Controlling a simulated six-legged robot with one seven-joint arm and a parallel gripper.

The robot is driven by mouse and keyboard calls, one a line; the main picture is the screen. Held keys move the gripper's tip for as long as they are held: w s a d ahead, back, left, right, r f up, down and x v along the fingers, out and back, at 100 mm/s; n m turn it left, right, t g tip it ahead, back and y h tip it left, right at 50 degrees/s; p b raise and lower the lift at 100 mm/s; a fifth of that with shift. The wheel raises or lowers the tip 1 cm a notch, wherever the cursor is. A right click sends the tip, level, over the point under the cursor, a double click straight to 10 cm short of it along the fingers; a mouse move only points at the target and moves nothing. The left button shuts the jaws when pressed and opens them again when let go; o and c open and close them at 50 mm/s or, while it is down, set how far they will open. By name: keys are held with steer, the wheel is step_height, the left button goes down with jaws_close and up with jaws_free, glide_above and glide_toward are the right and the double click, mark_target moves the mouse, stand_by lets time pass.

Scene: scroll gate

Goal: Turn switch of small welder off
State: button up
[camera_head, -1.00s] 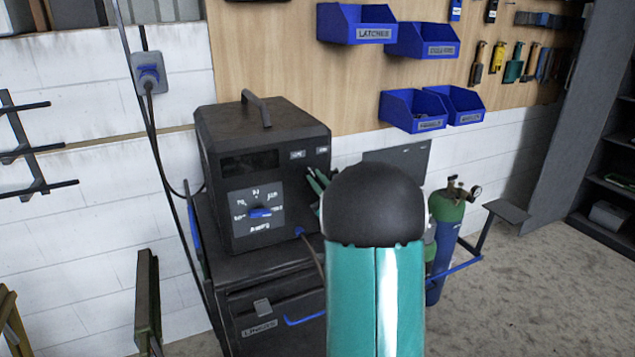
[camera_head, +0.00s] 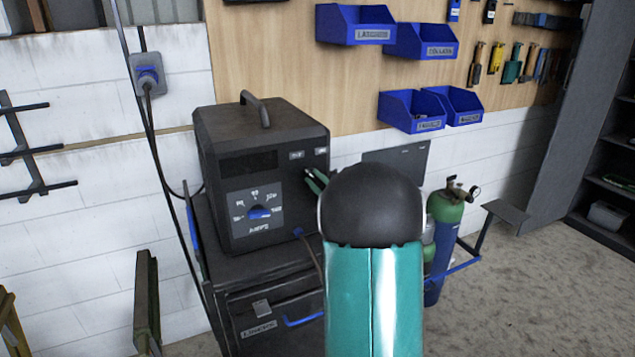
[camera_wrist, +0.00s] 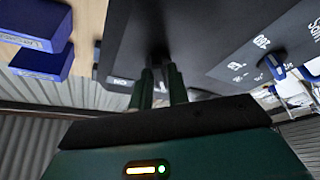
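The small welder (camera_head: 222,130) is a dark box with a top handle. A blue knob (camera_head: 259,212) sits on its front dial. Two small labels (camera_head: 308,154) are at the front's upper right; one also shows upside down in the wrist view (camera_wrist: 120,82). My gripper (camera_head: 313,175) is at the front face just below these labels. In the wrist view, my gripper's (camera_wrist: 159,72) two green fingers point at the dark panel, slightly parted, with a dark shape between them. The switch cannot be made out clearly there, and I cannot tell whether the fingers touch it.
The welder stands on a dark cart (camera_head: 265,275) with a blue-handled drawer. Gas cylinders (camera_head: 445,215) stand to its right, partly behind my arm. Blue bins (camera_head: 412,110) hang on the wall above. The floor at right is clear.

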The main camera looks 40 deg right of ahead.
steer(key=shift+o, duration=1.3)
steer(key=v, duration=1.3)
steer(key=shift+s, duration=0.4)
steer(key=w+a+r+m+g+h, duration=0.2)
steer(key=w+a+m+g+h, duration=0.15)
steer(key=a, duration=0.25)
steer(key=w+a+r+m+g+h, duration=0.2)
steer(key=w+a+r+m+g, duration=0.15)
steer(key=a, duration=0.25)
steer(key=s+a+f+g+y, duration=0.1)
steer(key=s+a+g+y, duration=0.1)
steer(key=s+a, duration=0.4)
steer(key=s+a+f+m+g+y, duration=0.1)
steer(key=s+a+g, duration=0.3)
steer(key=a, duration=0.6)
steer(key=s+a+f+g+y, duration=0.2)
steer(key=s+a+f+y, duration=0.1)
steer(key=s+a, duration=0.5)
steer(key=shift+a+g, duration=0.35)
steer(key=shift+g, duration=0.05)
